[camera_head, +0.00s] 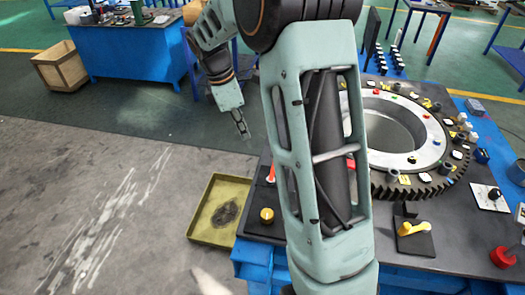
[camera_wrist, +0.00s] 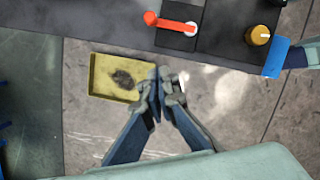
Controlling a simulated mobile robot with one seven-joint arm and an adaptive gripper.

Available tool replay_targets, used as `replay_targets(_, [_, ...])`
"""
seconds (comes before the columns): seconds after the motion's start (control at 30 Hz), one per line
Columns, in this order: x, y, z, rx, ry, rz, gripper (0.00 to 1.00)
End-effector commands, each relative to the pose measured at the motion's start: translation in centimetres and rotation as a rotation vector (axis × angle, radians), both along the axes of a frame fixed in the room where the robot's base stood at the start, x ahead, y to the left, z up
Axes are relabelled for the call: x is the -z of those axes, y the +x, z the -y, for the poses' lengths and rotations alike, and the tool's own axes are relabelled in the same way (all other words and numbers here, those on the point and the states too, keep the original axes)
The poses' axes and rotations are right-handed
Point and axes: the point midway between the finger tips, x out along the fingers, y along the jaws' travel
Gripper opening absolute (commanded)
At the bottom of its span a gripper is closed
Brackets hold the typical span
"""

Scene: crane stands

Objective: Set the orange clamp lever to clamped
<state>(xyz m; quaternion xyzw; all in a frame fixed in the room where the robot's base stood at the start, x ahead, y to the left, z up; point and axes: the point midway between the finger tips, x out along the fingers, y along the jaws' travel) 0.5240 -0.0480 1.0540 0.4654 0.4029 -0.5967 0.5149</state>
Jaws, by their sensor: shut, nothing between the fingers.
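The orange clamp lever (camera_wrist: 175,24) is on a dark plate at the table edge in the wrist view. Its red-orange knob end points left and its white pivot is at the right. In the head view only a small part of the lever (camera_head: 271,174) shows, left of my arm link, which may hide the rest. My gripper (camera_head: 243,131) is shut and empty, away from the lever, up and left of it in the head view. In the wrist view the fingertips of my gripper (camera_wrist: 161,78) are below the lever, apart from it.
A yellow knob (camera_wrist: 258,36) sits right of the lever. A yellow tray (camera_head: 196,220) lies on the floor beside the table. A large gear ring (camera_head: 424,187) and a yellow lever (camera_head: 413,229) are right of my arm. Open floor (camera_head: 100,190) lies left.

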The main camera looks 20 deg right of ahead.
Motion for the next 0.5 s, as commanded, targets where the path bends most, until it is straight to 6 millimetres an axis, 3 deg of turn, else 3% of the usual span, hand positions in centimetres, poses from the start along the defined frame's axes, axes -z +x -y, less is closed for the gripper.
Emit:
replay_targets(0.27, [0.4, 0.0, 0.1, 0.0, -0.001, 0.0, 0.0])
replay_targets(0.5, [3.9, -0.2, 1.0, 0.002, 0.001, -0.004, 0.0])
